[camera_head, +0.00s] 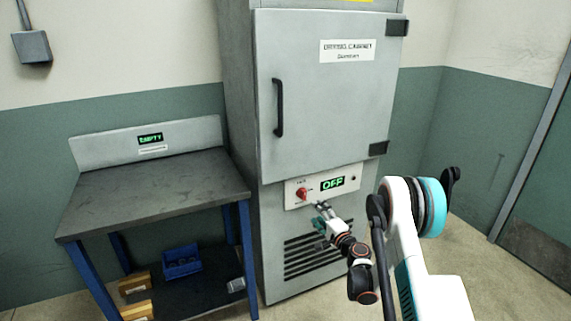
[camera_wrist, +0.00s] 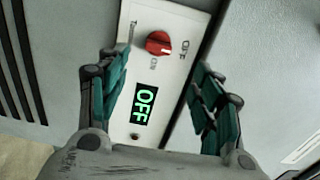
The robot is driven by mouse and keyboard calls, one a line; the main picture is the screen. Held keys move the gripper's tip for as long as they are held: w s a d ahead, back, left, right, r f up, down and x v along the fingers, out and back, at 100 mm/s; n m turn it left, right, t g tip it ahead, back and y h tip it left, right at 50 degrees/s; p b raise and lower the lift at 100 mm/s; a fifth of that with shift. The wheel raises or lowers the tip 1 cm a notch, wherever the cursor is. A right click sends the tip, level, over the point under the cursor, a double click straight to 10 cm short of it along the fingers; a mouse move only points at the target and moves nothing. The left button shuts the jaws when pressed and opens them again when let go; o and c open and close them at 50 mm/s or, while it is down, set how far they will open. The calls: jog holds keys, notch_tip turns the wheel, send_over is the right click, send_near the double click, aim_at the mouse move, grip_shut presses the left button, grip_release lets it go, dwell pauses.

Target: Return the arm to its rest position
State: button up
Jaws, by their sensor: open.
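My gripper (camera_head: 319,213) is at the end of my white and dark arm, in front of the cabinet's control panel in the head view. In the wrist view my gripper (camera_wrist: 160,100) has its two teal-padded fingers spread apart, with nothing between them but the panel behind. The red knob (camera_head: 302,194) is on the white control panel (camera_head: 291,186). The knob also shows in the wrist view (camera_wrist: 158,43), beyond the fingertips and apart from them. A display (camera_head: 332,183) beside the knob reads OFF in green.
The tall grey drying cabinet (camera_head: 325,100) has its door shut, with a dark vertical handle (camera_head: 279,107). At the left is a workbench (camera_head: 150,190) with a bare top and an EMPTY display (camera_head: 150,139). A blue bin (camera_head: 181,262) and small boxes sit on its lower shelf.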

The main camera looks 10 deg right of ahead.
jog(key=s+a+r+n+g+y, duration=0.1)
jog(key=s+a+r+n+g, duration=0.15)
jog(key=r, duration=0.55)
jog(key=s+a+r+n+g, duration=0.1)
jog(key=a+r+n, duration=0.15)
jog(key=r, duration=0.55)
jog(key=s+a+r+n+g, duration=0.3)
jog(key=s+a+r+n, duration=0.1)
jog(key=s+r, duration=0.6)
jog(key=s+r+n+g+h, duration=0.2)
jog(key=s+h, duration=0.1)
jog(key=s, duration=1.4)
jog(key=s+d+f+n+g+h, duration=0.1)
jog(key=s+d+f, duration=0.1)
jog(key=s, duration=0.7)
jog(key=s+d+f+n+h, duration=0.2)
jog(key=s+d, duration=0.2)
jog(key=s, duration=0.6)
jog(key=shift+g+h, duration=0.3)
jog(key=shift+g, duration=0.05)
